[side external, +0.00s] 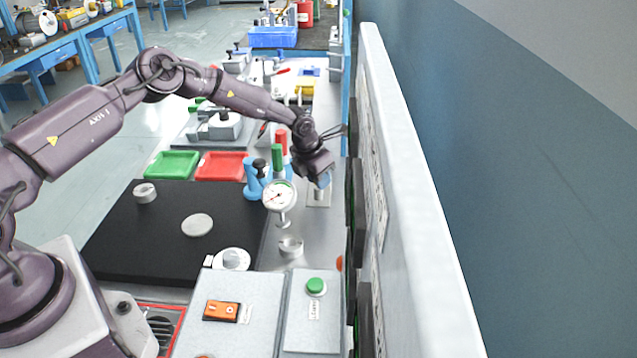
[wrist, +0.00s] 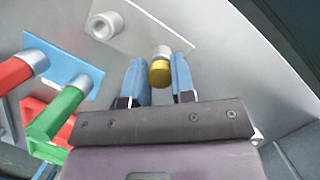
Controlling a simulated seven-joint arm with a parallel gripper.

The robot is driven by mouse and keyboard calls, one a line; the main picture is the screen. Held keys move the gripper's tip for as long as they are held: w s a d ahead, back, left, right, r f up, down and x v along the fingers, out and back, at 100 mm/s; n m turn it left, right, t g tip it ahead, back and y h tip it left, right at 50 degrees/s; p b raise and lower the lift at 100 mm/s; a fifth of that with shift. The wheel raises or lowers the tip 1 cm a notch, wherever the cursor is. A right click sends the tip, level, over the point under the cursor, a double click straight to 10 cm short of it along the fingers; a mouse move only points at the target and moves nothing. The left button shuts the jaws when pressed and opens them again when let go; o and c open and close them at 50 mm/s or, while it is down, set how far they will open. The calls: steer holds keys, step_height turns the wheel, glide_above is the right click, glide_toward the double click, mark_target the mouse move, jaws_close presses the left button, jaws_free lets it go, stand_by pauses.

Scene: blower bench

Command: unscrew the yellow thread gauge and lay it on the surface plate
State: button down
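The yellow thread gauge (wrist: 160,73) sits between the two blue fingers of my gripper (wrist: 158,80) in the wrist view. The fingers appear to close on it from both sides, and a silver end shows beyond the yellow part. A silver boss (wrist: 103,27) with an open hole stands on a pale plate (wrist: 145,28), to the left of the gauge and apart from it. In the side view my gripper (side external: 323,182) is just above this boss (side external: 318,196), and the gauge is hidden there. The black surface plate (side external: 160,245) lies to the left.
A dial gauge (side external: 279,196) stands left of my gripper, beside a blue holder (side external: 254,180) with red and green handles. A green tray (side external: 172,165) and a red tray (side external: 221,166) lie behind the surface plate. A ring (side external: 145,193) and disc (side external: 197,225) rest on it. A wall is close on the right.

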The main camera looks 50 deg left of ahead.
steer(key=n, duration=0.2)
steer(key=n+y, duration=0.1)
steer(key=shift+a+n, duration=0.2)
steer(key=shift+n, duration=0.2)
steer(key=n, duration=0.2)
steer(key=n+y, duration=0.1)
steer(key=n, duration=0.1)
steer(key=shift+g+y, duration=0.3)
steer(key=n+g, duration=0.1)
steer(key=n, duration=0.4)
steer(key=shift+n+y, duration=0.3)
steer(key=shift+y, duration=0.1)
steer(key=n+g, duration=0.1)
steer(key=n, duration=0.2)
steer(key=shift+a+n, duration=0.15)
steer(key=shift+n, duration=0.25)
steer(key=c, duration=1.2)
jaws_free()
steer(key=shift+c, duration=0.2)
